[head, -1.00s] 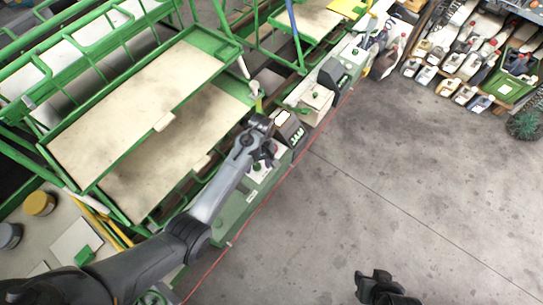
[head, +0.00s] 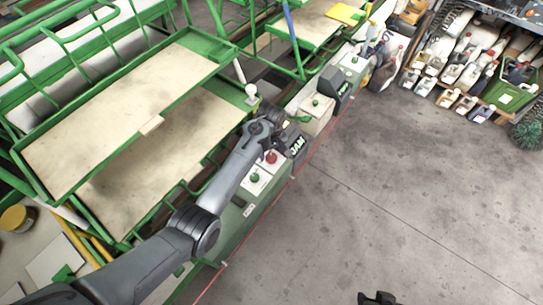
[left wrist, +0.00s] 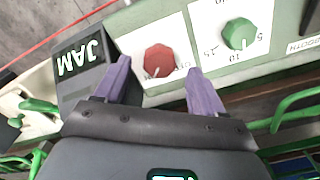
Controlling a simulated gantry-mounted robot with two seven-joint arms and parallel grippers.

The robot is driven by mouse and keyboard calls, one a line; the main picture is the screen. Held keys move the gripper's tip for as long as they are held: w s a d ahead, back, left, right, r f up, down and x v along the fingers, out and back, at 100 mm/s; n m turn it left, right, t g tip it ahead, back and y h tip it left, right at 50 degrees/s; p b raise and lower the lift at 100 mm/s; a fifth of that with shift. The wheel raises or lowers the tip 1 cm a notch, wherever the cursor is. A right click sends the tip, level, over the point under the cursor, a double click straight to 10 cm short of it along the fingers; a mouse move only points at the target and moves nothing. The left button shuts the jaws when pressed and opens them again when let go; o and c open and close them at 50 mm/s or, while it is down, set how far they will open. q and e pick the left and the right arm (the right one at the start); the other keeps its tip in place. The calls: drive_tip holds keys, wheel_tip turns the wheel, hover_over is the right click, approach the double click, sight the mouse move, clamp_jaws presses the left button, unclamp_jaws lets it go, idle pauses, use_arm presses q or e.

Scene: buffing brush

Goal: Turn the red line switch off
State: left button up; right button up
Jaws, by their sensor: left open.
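The red switch knob (head: 270,157) sits on a white plate on the green machine's control panel. It also shows in the left wrist view (left wrist: 159,60), with partly covered markings around it. My left gripper (left wrist: 158,70) is open, with its two purple fingers on either side of the knob's image and nothing between them. I cannot tell whether a finger touches the knob. In the head view the left gripper (head: 280,136) is over the panel, close to the knob. My right gripper (head: 378,298) is cut off at the bottom edge, away from the panel.
A green numbered knob (left wrist: 239,33) is beside the red one. A dark box marked JAM (left wrist: 82,58) stands on its other side. Green racks with trays (head: 120,112) line the left. Bottles on shelves (head: 480,65) are at upper right. The grey floor (head: 400,190) is clear.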

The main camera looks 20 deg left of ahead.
sight(271, 158)
use_arm(q)
drive_tip(key=shift+f, duration=1.35)
